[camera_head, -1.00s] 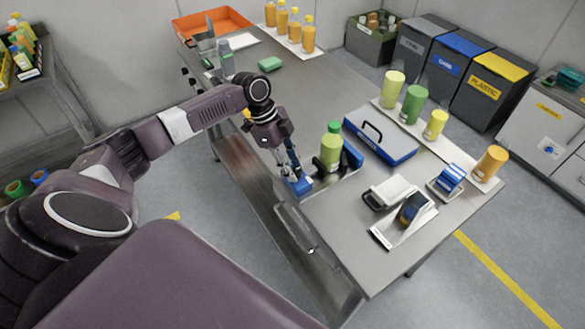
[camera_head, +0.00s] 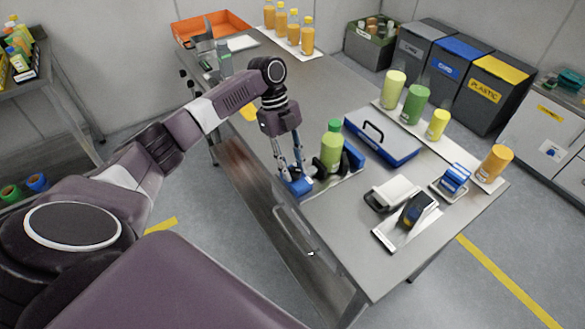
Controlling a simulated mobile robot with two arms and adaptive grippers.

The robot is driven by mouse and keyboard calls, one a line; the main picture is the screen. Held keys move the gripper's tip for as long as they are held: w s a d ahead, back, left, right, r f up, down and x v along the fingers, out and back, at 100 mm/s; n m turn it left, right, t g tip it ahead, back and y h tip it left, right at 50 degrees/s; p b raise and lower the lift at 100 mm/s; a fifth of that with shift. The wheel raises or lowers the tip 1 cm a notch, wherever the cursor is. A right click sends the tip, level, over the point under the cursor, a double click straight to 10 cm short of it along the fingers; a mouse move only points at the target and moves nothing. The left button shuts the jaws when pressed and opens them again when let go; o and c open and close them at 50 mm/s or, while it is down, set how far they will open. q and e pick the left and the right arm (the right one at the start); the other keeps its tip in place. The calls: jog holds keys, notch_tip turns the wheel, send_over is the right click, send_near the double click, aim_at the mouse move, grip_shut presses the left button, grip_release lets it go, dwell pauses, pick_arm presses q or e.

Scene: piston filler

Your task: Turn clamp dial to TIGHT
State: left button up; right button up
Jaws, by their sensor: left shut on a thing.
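A green bottle with a bright green cap (camera_head: 331,150) stands upright between the dark jaws of a clamp (camera_head: 320,168) near the left edge of the steel table. A blue clamp part (camera_head: 353,156) shows on the bottle's right. My left gripper (camera_head: 294,178) points down at the blue piece on the clamp's left end (camera_head: 301,187) and is shut on it. The dial's face and its TIGHT mark are hidden or too small to read. My right gripper is not in view.
A blue case with a black handle (camera_head: 382,138) lies right of the clamp. Several bottles stand on a white strip behind it. A label device (camera_head: 417,209) and a white-topped block (camera_head: 392,192) sit nearer. An orange tray (camera_head: 232,21) is at the far end.

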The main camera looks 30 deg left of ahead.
pick_arm(q)
jog(key=shift+m, duration=0.4)
dwell(0.3)
jog(key=o, duration=1.2)
jog(key=shift+c, duration=0.2)
jog(key=shift+r, duration=0.1)
jog(key=v, duration=1.1)
jog(key=shift+w+r, duration=0.3)
jog(key=shift+r, duration=0.1)
